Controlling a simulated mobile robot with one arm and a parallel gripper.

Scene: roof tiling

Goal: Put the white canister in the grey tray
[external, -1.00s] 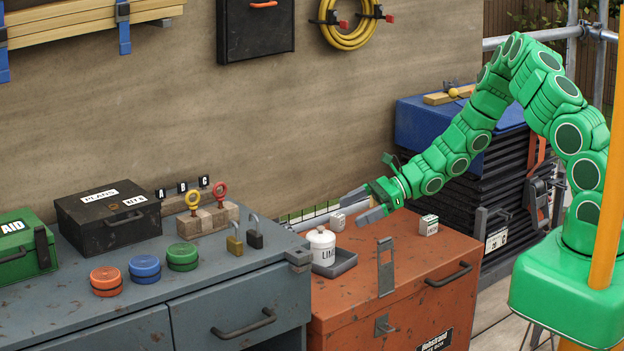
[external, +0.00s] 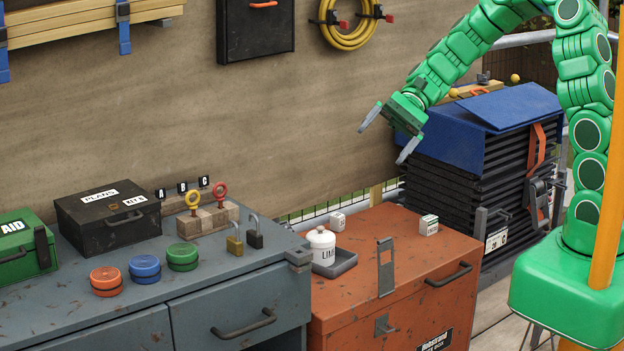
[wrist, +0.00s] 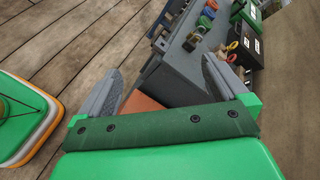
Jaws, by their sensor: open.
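The white canister (external: 321,246) with a black-lettered label and a small knob on its lid stands upright at the left end of the grey tray (external: 345,264). It appears to be inside the tray. The tray lies on the orange-red site box (external: 375,240). My gripper (external: 388,137) is open and empty, well above the box and to the right of the canister. In the wrist view my two grey fingers (wrist: 161,85) are spread wide with nothing between them. The canister cannot be made out in the wrist view.
Left is a grey workbench (external: 200,285) with padlocks, coloured tins and cases. A blue-topped stack (external: 465,130) stands behind right.

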